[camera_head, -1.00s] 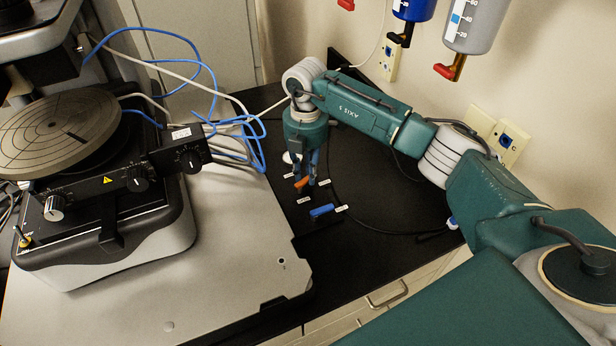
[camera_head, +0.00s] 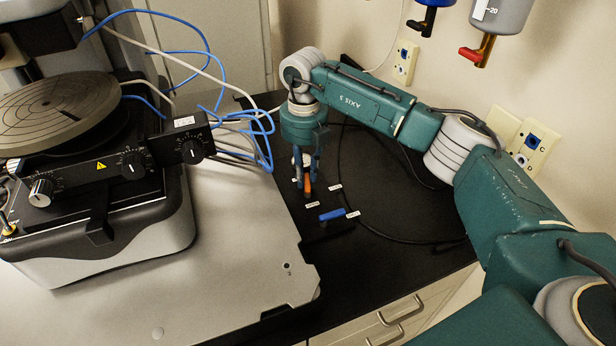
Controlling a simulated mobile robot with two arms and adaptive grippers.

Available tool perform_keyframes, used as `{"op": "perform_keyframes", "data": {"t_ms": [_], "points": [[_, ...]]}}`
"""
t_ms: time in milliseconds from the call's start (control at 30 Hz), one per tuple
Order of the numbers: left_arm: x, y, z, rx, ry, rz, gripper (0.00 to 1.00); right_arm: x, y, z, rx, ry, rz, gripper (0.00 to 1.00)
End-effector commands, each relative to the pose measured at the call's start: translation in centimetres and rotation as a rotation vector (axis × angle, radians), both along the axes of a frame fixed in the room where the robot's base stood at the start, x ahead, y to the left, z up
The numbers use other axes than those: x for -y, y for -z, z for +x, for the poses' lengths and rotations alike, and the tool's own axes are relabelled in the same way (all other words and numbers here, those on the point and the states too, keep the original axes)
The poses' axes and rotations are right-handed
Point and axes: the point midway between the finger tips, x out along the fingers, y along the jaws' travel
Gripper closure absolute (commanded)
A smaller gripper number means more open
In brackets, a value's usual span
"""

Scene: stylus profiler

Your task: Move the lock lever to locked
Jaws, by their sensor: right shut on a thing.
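An orange lever (camera_head: 307,185) stands on the black bench top right of the grey plate. It points nearly straight up and down in the picture. My right gripper (camera_head: 306,180) reaches down over it, with its dark fingers shut on the orange lever. The fingers hide part of the lever and its pivot. Small white labels (camera_head: 313,204) lie around it, too small to read. A blue lever (camera_head: 332,214) lies just in front, apart from the gripper. I cannot tell from the labels which position is locked. My left gripper is not in view.
The profiler (camera_head: 100,220) with its round stage (camera_head: 55,112) and knobs fills the left. Blue and grey cables (camera_head: 262,140) hang close left of my right gripper. A black cable curves over the bench behind it. Bottles (camera_head: 490,30) hang at the upper right.

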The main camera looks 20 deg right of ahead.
Motion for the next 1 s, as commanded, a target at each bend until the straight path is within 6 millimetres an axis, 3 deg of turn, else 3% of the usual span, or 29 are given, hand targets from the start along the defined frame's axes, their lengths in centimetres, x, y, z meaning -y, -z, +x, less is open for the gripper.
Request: {"op": "perform_keyframes", "data": {"t_ms": [433,1000], "points": [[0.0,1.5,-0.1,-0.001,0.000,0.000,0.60,-0.9,-0.1,0.2,0.005,-0.268,0.000,1.00],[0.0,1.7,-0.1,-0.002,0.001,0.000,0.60,-1.0,-0.2,0.2,0.005,-0.326,0.001,1.00]]}}
